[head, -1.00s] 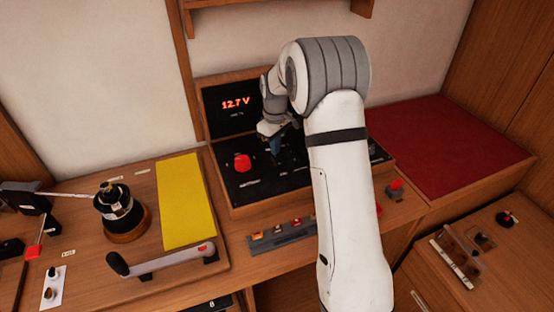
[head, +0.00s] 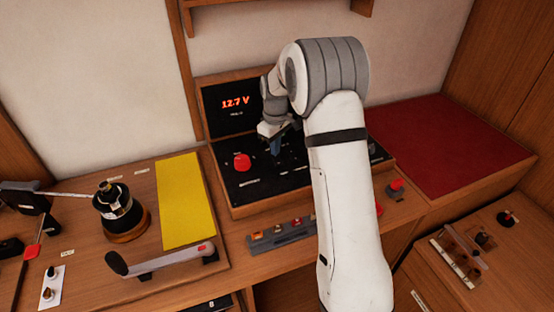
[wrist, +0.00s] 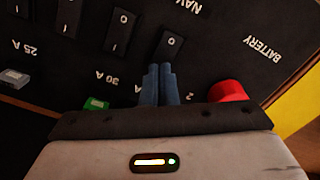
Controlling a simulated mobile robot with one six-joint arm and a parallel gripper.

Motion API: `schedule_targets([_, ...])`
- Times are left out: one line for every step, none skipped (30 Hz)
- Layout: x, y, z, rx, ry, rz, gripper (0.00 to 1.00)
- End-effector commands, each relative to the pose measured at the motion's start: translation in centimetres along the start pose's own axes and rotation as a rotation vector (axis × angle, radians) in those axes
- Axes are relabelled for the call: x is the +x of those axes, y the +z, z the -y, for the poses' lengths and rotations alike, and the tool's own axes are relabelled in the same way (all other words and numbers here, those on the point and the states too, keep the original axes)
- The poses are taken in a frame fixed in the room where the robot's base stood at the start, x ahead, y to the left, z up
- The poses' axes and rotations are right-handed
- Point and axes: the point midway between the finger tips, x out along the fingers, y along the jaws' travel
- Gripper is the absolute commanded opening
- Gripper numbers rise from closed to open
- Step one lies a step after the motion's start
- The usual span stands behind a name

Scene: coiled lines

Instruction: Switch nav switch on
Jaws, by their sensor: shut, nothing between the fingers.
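The black switch panel (head: 236,193) stands on the counter below a dark display reading 12.7 V (head: 235,103). In the wrist view the lettering is upside down, and the nav switch (wrist: 171,43) is a black rocker below the label NAV. Its 0 mark shows, but I cannot tell which side is pressed. My gripper (wrist: 159,68) is shut and empty, its blue fingertips at the lower edge of this rocker; contact is unclear. In the head view my gripper (head: 276,152) is over the panel, and my arm hides part of the switches.
A red knob (head: 242,162) sits left of my gripper and shows beside the fingers in the wrist view (wrist: 228,91). Other rockers (wrist: 120,30) stand close by. A fuse strip (head: 283,235) lies in front. A yellow sheet (head: 185,200) lies left, a red mat (head: 440,150) right.

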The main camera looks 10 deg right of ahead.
Motion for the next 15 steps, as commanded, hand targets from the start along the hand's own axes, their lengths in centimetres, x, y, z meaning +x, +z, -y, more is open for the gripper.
schedule_targets([0.15, 0.01, 0.01, 0.0, 0.0, 0.0, 0.0])
schedule_targets([0.19, 0.01, 0.01, 0.0, 0.0, 0.0, 0.0])
schedule_targets([0.25, 0.01, 0.01, 0.0, 0.0, 0.0, 0.0])
schedule_targets([0.3, 0.01, 0.01, 0.0, 0.0, 0.0, 0.0])
schedule_targets([0.34, 0.01, 0.01, 0.0, 0.0, 0.0, 0.0])
schedule_targets([0.4, 0.01, 0.01, 0.0, 0.0, 0.0, 0.0])
schedule_targets([0.45, 0.01, 0.01, 0.0, 0.0, 0.0, 0.0])
schedule_targets([0.49, 0.01, 0.01, 0.0, 0.0, 0.0, 0.0])
schedule_targets([0.55, 0.01, 0.01, 0.0, 0.0, 0.0, 0.0])
schedule_targets([0.6, 0.01, 0.01, 0.0, 0.0, 0.0, 0.0])
schedule_targets([0.64, 0.01, 0.01, 0.0, 0.0, 0.0, 0.0])
schedule_targets([0.7, 0.01, 0.01, 0.0, 0.0, 0.0, 0.0])
schedule_targets([0.75, 0.01, 0.01, 0.0, 0.0, 0.0, 0.0])
schedule_targets([0.79, 0.01, 0.01, 0.0, 0.0, 0.0, 0.0])
schedule_targets([0.85, 0.01, 0.01, 0.0, 0.0, 0.0, 0.0])
